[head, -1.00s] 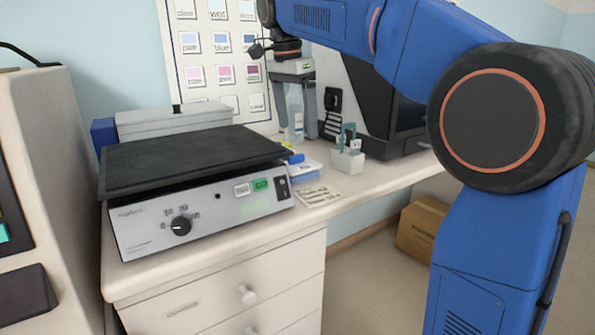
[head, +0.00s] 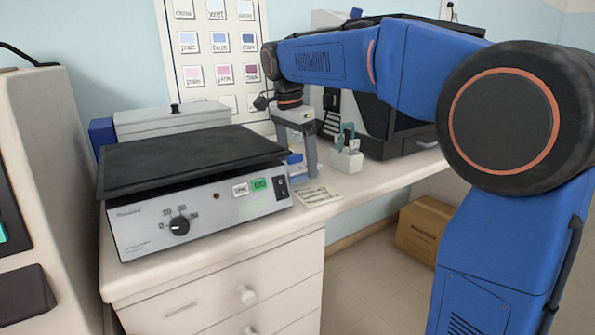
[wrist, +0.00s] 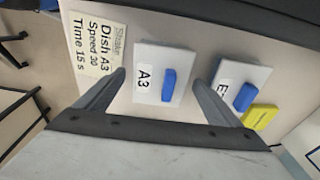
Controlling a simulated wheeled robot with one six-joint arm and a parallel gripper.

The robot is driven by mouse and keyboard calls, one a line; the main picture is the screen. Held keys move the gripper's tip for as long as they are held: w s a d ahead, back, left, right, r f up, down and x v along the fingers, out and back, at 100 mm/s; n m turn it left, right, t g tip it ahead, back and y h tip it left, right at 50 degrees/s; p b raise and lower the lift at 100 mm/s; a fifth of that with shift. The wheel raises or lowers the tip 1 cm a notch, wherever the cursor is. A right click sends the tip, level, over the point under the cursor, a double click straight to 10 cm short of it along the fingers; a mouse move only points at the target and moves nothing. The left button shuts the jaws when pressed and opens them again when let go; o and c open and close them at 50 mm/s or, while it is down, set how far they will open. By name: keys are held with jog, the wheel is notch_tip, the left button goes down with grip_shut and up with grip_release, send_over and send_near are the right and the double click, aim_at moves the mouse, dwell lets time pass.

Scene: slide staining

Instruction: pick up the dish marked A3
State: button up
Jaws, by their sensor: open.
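The dish marked A3 (wrist: 152,60) is a flat white square with a blue grip block (wrist: 168,86) on top, seen in the wrist view. My gripper (wrist: 160,77) is open, one finger to the left of this dish and the other on its right, near a second dish. I cannot tell whether they touch it.
A second white dish (wrist: 256,77), its label starting with E, lies right of A3, with a yellow item (wrist: 260,117) beyond. A note card (head: 318,197) lies in front. The shaker (head: 195,165) stands left; a white holder with teal handles (head: 346,160) stands right.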

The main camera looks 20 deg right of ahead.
jog(key=c, duration=1.3)
